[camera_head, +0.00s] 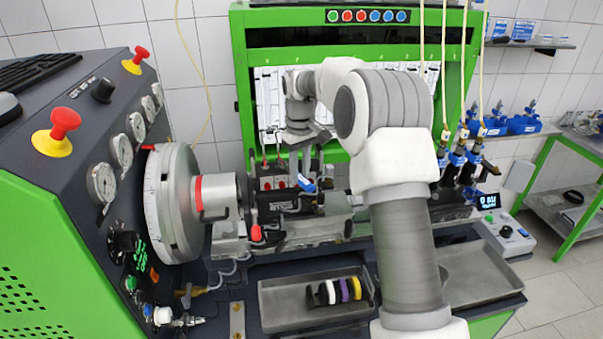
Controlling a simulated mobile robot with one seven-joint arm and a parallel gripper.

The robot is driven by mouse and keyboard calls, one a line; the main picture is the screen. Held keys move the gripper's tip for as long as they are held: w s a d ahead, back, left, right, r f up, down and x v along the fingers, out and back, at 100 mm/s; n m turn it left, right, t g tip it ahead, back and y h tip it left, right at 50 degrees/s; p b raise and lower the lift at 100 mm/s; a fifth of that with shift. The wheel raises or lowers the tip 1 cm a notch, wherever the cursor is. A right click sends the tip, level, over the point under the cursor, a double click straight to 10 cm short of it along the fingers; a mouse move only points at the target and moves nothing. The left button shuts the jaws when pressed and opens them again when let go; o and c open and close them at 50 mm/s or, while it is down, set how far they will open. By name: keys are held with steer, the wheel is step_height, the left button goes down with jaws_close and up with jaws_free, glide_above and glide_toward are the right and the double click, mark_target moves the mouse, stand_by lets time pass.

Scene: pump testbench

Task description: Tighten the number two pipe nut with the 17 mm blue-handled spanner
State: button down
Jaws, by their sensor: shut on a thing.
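My gripper (303,160) points down above the pump in the middle of the testbench. It is shut on the blue-handled spanner (306,184), whose short blue part shows just below the fingers. The spanner's jaw end is too small and too covered to make out. The dark pump (276,198) sits on the bench rail, with several thin pipes and red parts (265,163) at its top. The number two pipe nut cannot be told apart here. I cannot tell whether the spanner touches a nut.
A large grey flywheel (172,205) stands left of the pump, beside a panel of gauges and red knobs. A metal tray (285,303) with several coloured rings lies in front. Blue injectors (458,157) on hoses stand at the right. The green frame (240,75) rises behind.

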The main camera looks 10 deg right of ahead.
steer(key=shift+w+a, duration=0.1)
steer(key=shift+w, duration=0.1)
stand_by(0.4)
steer(key=shift+w+a, duration=0.1)
steer(key=shift+w, duration=0.15)
steer(key=shift+w+a, duration=0.1)
steer(key=shift+w, duration=0.05)
stand_by(0.4)
steer(key=shift+w, duration=0.2)
steer(key=shift+a, duration=0.15)
stand_by(0.7)
